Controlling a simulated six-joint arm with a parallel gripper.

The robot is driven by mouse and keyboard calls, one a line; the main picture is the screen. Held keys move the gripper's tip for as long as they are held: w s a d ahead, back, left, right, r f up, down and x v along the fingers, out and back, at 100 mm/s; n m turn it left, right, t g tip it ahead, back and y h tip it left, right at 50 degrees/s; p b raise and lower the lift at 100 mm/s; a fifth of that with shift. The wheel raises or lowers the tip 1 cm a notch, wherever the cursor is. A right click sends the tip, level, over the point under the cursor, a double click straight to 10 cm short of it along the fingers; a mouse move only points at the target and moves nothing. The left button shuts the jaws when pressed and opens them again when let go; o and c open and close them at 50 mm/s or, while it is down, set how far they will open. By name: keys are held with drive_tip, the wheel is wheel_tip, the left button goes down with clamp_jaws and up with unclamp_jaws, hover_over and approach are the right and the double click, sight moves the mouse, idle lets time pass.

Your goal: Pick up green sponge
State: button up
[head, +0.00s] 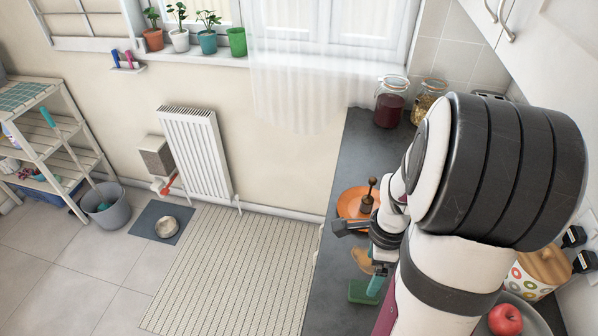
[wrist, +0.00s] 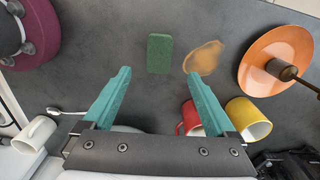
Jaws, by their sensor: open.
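The green sponge (wrist: 159,53) is a dark green block lying flat on the grey counter, beyond and between my fingertips in the wrist view. In the head view the sponge (head: 362,292) lies near the counter's front edge, just below my gripper. My gripper (wrist: 158,90) is open and empty, its two teal fingers apart. In the head view my gripper (head: 376,283) is above the counter, partly hidden by my own arm. The fingers do not appear to touch the sponge.
A brown spill (wrist: 205,57) lies right of the sponge. A red mug (wrist: 190,118) and a yellow mug (wrist: 247,119) stand near the right finger. An orange plate (wrist: 259,62) with a brown-handled object is farther right. A white cup (wrist: 36,133) and a spoon (wrist: 68,111) are at left.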

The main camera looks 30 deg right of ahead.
sight(366, 289)
wheel_tip(366, 289, down, 10)
drive_tip(key=shift+s+r, duration=0.1)
drive_tip(key=c, duration=1.4)
